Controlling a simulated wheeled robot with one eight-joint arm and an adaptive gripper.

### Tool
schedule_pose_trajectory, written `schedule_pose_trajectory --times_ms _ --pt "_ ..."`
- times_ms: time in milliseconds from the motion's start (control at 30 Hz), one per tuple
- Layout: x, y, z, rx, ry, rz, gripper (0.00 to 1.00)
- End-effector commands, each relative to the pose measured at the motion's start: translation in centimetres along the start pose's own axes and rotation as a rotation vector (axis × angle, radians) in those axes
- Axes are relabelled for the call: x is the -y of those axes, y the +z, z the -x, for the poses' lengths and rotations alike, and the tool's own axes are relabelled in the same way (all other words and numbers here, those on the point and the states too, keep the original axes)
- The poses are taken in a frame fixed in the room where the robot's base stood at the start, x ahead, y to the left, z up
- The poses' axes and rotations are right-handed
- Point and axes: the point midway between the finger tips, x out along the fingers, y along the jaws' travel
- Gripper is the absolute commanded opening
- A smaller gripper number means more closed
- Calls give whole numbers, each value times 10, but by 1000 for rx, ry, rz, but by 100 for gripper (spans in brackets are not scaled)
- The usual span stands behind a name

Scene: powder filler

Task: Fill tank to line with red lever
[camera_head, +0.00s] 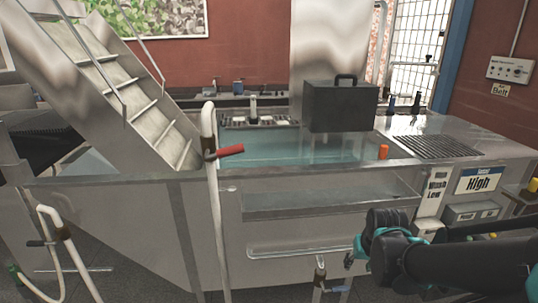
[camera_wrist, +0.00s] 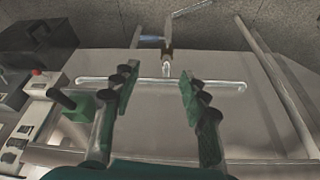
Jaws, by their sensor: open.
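The red lever (camera_head: 231,151) sits on a white upright pipe (camera_head: 211,190) in front of the tank, left of centre in the head view. It points to the right. The metal tank (camera_head: 225,240) has a clear upper part with blue-green liquid (camera_head: 275,150) showing inside. I cannot make out a fill line. My gripper (camera_wrist: 158,80) is open and empty, with its two green and dark fingers apart over the tank's front panel in the wrist view. In the head view my arm is at the lower right, well right of the red lever. The wrist view does not show the red lever.
A blue lever (camera_head: 337,289) on a low pipe is below my gripper; it also shows in the wrist view (camera_wrist: 150,38). Another pipe with a dark lever (camera_head: 37,243) stands at left. A black box (camera_head: 340,106) and orange cap (camera_head: 383,151) are on the tank. Stairs (camera_head: 125,90) rise at left.

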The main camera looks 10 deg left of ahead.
Motion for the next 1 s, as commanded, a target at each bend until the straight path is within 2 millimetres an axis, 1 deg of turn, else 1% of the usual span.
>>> schedule_pose_trajectory --times_ms 67,133,167,267,300,367,400,467,500,567,600,667,700,800,900,1000 --pt "9 -6 1 10 -35 19 44" --pt "26 -15 3 28 -104 59 44" --pt "37 -20 5 37 -146 84 44" --pt "81 -44 16 57 -330 195 44" --pt "101 -56 22 56 -416 247 44" --pt "130 -74 36 44 -547 328 44" --pt "148 -86 46 26 -635 380 44" --pt "174 -104 63 -11 -768 459 44" --pt "190 -117 75 -46 -855 513 44" --pt "212 -137 96 -110 -985 590 44" --pt "225 -150 111 -162 -1070 639 44" --pt "241 -170 132 -250 -1189 708 44" --pt "249 -182 146 -312 -1260 749 44" --pt "262 -208 177 -467 -1404 826 44" --pt "268 -226 199 -593 -1498 875 44" --pt "270 -235 211 -670 -1545 898 44"
